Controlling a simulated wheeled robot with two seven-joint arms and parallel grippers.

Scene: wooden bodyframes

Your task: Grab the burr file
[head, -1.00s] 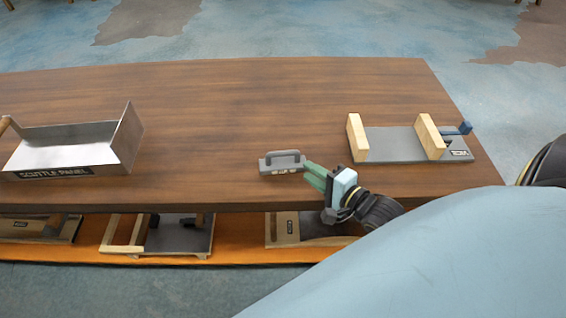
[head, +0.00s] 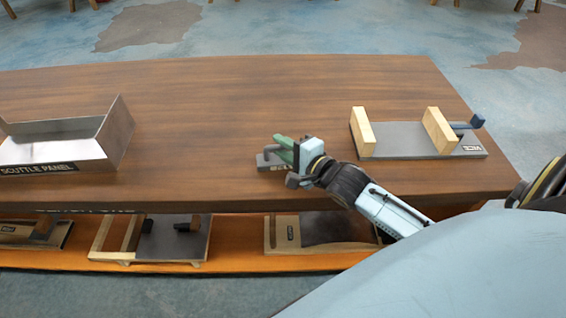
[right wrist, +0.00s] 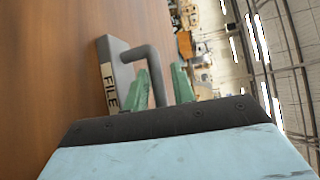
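The burr file (head: 266,163) is a grey block with a raised bar handle, lying on the wooden table near its front edge. In the right wrist view the file (right wrist: 112,62) carries a label reading FILE. My right gripper (head: 282,150) is at the file and hides much of it in the head view. In the right wrist view its green fingers (right wrist: 162,72) are apart, with the handle bar showing between them. I cannot tell whether they touch the handle. My left gripper is not in view.
A metal scuttle panel (head: 58,150) stands at the left of the table (head: 230,100). A vise with two wooden jaws (head: 405,142) stands at the right. Several fixtures lie on the orange lower shelf (head: 235,262). The table's middle is clear.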

